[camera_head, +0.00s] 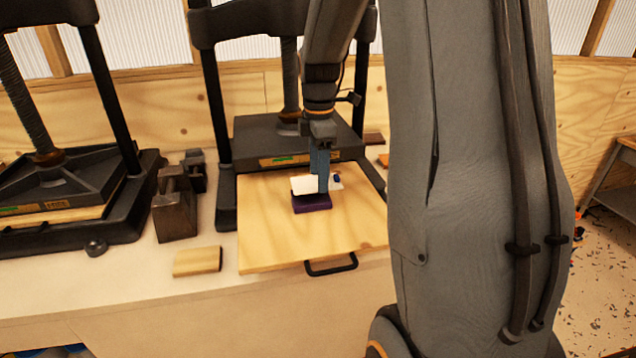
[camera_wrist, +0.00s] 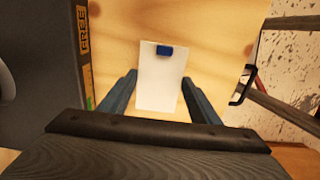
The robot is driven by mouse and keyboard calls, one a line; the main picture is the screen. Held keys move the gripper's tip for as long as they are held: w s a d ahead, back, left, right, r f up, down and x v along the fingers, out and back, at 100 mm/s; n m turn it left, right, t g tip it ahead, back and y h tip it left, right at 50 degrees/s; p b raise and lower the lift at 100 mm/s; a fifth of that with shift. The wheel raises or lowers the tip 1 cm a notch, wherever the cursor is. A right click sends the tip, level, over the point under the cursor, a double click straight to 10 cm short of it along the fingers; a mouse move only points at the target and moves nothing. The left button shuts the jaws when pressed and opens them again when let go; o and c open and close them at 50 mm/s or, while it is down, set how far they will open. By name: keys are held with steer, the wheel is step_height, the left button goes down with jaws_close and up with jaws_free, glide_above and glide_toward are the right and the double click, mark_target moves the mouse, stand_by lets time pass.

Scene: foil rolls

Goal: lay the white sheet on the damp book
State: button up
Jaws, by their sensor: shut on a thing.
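The white sheet (camera_head: 302,186) is a small pale rectangle with a blue tab (camera_head: 337,178) at one end. My gripper (camera_head: 321,188) is shut on the sheet, its blue-grey fingers against the two long edges. In the wrist view the sheet (camera_wrist: 160,85) lies between the fingertips (camera_wrist: 160,80), with the blue tab (camera_wrist: 164,50) at its far end. The book (camera_head: 312,204), dark purple, lies flat on the wooden board, directly under the sheet. I cannot tell whether sheet and book touch. The book is hidden in the wrist view.
The wooden board (camera_head: 275,245) with a black handle (camera_head: 331,265) sits in the middle press, below its dark platen (camera_head: 262,145). Another press (camera_head: 60,190) stands left. Dark metal weights (camera_head: 174,205) and a wooden block (camera_head: 197,262) lie between. The board's front is clear.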

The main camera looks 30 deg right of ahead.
steer(key=shift+f+p, duration=0.5)
steer(key=shift+f, duration=1.45)
steer(key=o, duration=1)
steer(key=shift+f, duration=0.15)
step_height(320, 180, up, 12)
steer(key=b, duration=0.3)
steer(key=shift+r, duration=0.2)
